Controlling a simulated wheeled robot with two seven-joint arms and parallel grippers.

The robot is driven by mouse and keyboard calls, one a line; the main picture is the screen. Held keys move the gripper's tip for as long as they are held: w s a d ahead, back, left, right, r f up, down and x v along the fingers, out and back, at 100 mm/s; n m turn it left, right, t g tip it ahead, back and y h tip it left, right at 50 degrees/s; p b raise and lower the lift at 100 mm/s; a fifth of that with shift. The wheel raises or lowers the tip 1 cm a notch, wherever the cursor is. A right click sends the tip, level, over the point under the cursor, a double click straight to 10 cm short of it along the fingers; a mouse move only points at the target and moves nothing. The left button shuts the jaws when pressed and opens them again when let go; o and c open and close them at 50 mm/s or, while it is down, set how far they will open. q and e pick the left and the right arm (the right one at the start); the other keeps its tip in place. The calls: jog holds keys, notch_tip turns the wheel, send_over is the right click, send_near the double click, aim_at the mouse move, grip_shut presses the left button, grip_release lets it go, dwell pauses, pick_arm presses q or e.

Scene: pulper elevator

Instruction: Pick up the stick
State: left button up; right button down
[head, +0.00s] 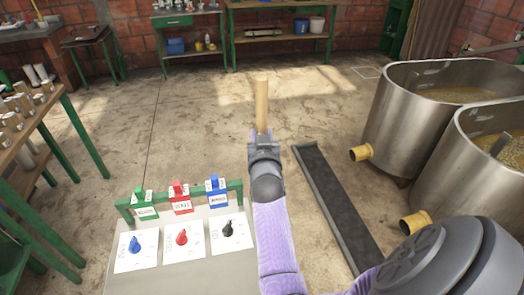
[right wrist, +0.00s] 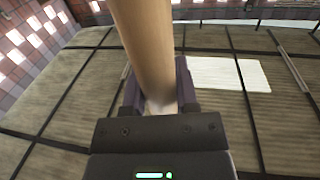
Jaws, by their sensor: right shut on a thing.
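The stick (head: 262,104) is a pale wooden rod. My right gripper (head: 262,135) is shut on it and holds it up in the middle of the head view, with the stick rising from the jaws. In the right wrist view the stick (right wrist: 147,45) stands between the two dark fingers (right wrist: 160,95) and runs out of the top of the picture. Its lower end is partly hidden by the gripper. My left gripper is not in view.
A control panel (head: 150,277) with green, red and blue labelled boxes and several knobs stands at lower left. Metal vats (head: 410,115) with yellow-capped outlets stand at right, beside a dark floor channel (head: 335,205). A wooden table (head: 45,120) is at left. Open floor lies ahead.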

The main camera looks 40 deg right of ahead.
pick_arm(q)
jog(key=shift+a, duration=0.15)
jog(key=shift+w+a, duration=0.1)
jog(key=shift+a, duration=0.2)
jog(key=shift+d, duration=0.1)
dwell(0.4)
pick_arm(e)
jog(key=shift+r, duration=0.3)
notch_tip(320, 180, up, 12)
jog(key=p, duration=0.4)
jog(key=shift+r+p, duration=0.2)
jog(key=shift+p, duration=0.1)
notch_tip(320, 180, up, 15)
jog(key=p, duration=0.3)
send_over(262, 91)
jog(key=x, duration=0.2)
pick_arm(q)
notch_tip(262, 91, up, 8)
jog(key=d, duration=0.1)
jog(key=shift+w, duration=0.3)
pick_arm(e)
jog(key=shift+d, duration=0.1)
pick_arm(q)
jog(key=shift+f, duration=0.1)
